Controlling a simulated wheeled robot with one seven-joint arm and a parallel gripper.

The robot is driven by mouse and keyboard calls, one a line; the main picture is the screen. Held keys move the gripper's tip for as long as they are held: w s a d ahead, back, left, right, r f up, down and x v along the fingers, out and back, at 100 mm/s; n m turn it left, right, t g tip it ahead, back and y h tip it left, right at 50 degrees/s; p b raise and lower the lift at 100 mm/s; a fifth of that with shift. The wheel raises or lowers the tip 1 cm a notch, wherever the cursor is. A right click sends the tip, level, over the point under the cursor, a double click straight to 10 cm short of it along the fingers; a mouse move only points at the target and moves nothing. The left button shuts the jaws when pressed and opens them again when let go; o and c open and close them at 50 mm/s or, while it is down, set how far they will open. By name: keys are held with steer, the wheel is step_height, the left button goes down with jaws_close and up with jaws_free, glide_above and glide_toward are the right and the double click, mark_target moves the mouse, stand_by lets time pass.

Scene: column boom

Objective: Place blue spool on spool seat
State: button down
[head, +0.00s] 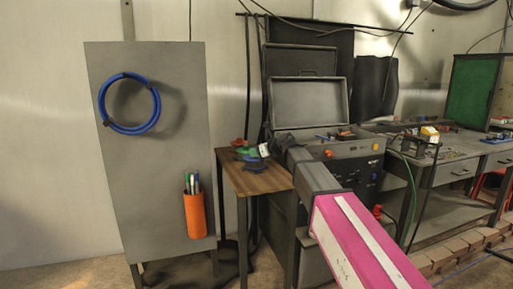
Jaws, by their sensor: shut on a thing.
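My arm reaches away from me to the small wooden-topped table, and my gripper (267,150) is at its far end, over the tabletop. The gripper is small and partly hidden by my arm. It appears shut on the blue spool (254,160), of which only a small dark blue part shows. A green item (247,152) and a red item (239,142) are close beside it at the table's back. I cannot make out the spool seat, or whether the spool touches anything below it.
The wooden table (262,181) has bare top toward its front. A grey panel (143,190) with a blue hose coil (104,106) and an orange pen cup (195,214) stands left. A dark equipment cabinet (366,166) stands close on the right, with a workbench (455,170) beyond.

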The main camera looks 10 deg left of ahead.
steer(key=shift+f, duration=0.35)
steer(key=c, duration=0.8)
jaws_free()
steer(key=shift+f, duration=0.15)
steer(key=v, duration=1.2)
